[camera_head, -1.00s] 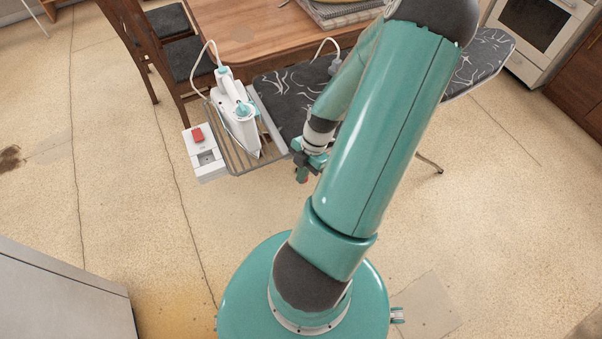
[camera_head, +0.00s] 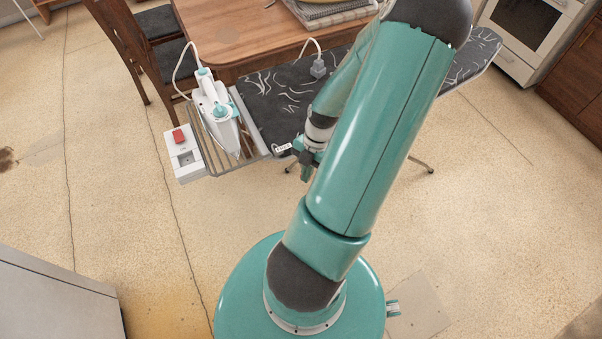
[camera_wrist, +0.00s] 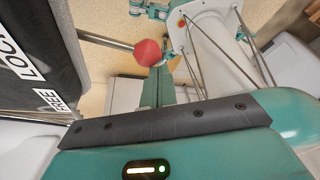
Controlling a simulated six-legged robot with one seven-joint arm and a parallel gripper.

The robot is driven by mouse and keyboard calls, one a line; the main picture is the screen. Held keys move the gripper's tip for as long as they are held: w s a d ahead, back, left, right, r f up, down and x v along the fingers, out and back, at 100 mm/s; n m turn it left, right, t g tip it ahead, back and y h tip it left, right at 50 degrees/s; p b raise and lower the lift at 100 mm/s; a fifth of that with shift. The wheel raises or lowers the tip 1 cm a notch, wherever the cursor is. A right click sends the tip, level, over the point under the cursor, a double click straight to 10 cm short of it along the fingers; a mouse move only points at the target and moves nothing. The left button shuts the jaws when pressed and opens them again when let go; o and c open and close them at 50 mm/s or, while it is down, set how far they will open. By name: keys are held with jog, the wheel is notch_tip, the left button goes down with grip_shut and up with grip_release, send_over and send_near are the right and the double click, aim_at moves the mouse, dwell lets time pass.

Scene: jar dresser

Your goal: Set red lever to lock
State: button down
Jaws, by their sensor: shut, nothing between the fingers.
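The red lever shows in the wrist view as a round red knob (camera_wrist: 148,52) on the end of a metal rod (camera_wrist: 105,41). The rod comes from the dark side of the ironing board at the left. A white LOCK label (camera_wrist: 18,50) and a smaller white FREE label (camera_wrist: 56,101) are on that side. I cannot tell which label the lever is set to. My gripper (camera_wrist: 155,82) is shut and empty, with its fingertips close by the knob; contact is unclear. In the head view my gripper (camera_head: 306,173) is beside the board's near edge, and the knob cannot be made out.
The ironing board (camera_head: 268,108) has a patterned dark cover. A white steam iron (camera_head: 219,117) stands on its wire rack (camera_head: 246,130), beside a white box with a red switch (camera_head: 179,135). A wooden table (camera_head: 235,28) and chairs are behind.

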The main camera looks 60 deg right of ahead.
jog(key=shift+s+d, duration=0.3)
jog(key=shift+d, duration=0.1)
jog(key=shift+w+a, duration=0.15)
jog(key=shift+w, duration=0.35)
jog(key=shift+w+a, duration=0.15)
jog(key=shift+w, duration=0.35)
jog(key=shift+s, duration=0.1)
jog(key=shift+a+r, duration=0.1)
jog(key=shift+a, duration=0.1)
